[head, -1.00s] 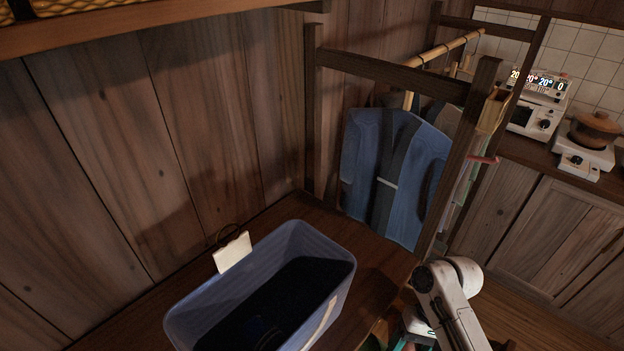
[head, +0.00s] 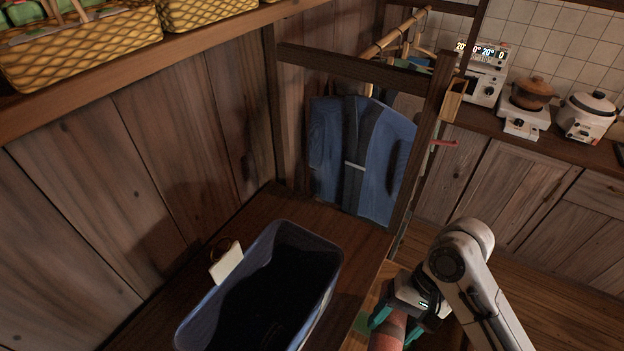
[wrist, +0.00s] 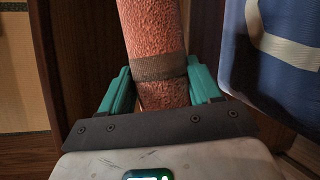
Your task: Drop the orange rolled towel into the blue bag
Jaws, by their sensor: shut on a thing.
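The blue bag (head: 335,262) stands open on a dark wooden surface at the lower middle of the head view, with a white tag on its left rim. Its inside is dark, and I cannot make out what lies in it. My gripper (head: 388,322) is to the right of the bag, outside it. It is shut on the orange rolled towel (head: 388,336), whose lower part is cut off by the frame. In the wrist view, the teal fingers (wrist: 160,88) hold the towel (wrist: 152,30) at a brown band. The bag's side (wrist: 265,70) shows close on the right there.
A wooden rack with blue garments (head: 362,150) stands behind the bag. A plank wall (head: 120,200) runs along the left, with a shelf of woven baskets (head: 85,45) above. A counter with a brown pot (head: 532,90) and a rice cooker (head: 588,112) is at the back right.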

